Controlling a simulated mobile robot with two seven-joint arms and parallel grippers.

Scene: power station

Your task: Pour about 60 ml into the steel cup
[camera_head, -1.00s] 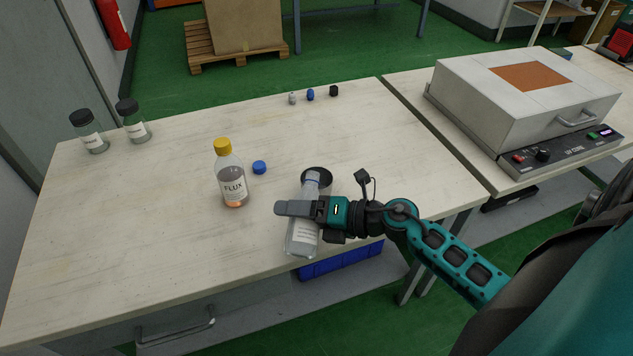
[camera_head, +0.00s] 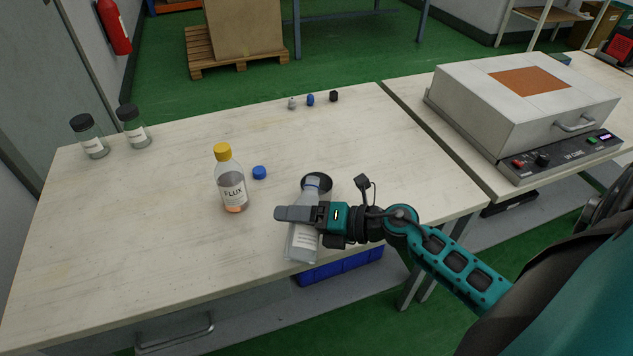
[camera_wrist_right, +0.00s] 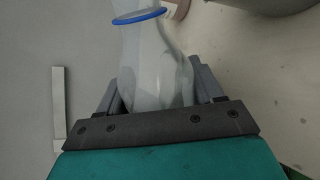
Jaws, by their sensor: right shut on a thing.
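My right gripper (camera_head: 297,213) is shut on a clear bottle (camera_head: 303,240) with a white label and a blue ring at its neck. The bottle leans away from me, its open neck overlapping the dark mouth of the steel cup (camera_head: 325,185) in the head view. I cannot tell whether the neck touches the rim or whether liquid flows. The bottle (camera_wrist_right: 155,65) fills the middle of the wrist view between my fingers. The cup is mostly hidden behind bottle and gripper. A blue cap (camera_head: 259,172) lies on the table. My left gripper is not in view.
A flux bottle (camera_head: 232,185) with a yellow cap stands left of the held bottle. Two dark-capped jars (camera_head: 93,140) stand at the back left, and three small items (camera_head: 310,100) at the back edge. A UV curing box (camera_head: 520,100) is on the right bench.

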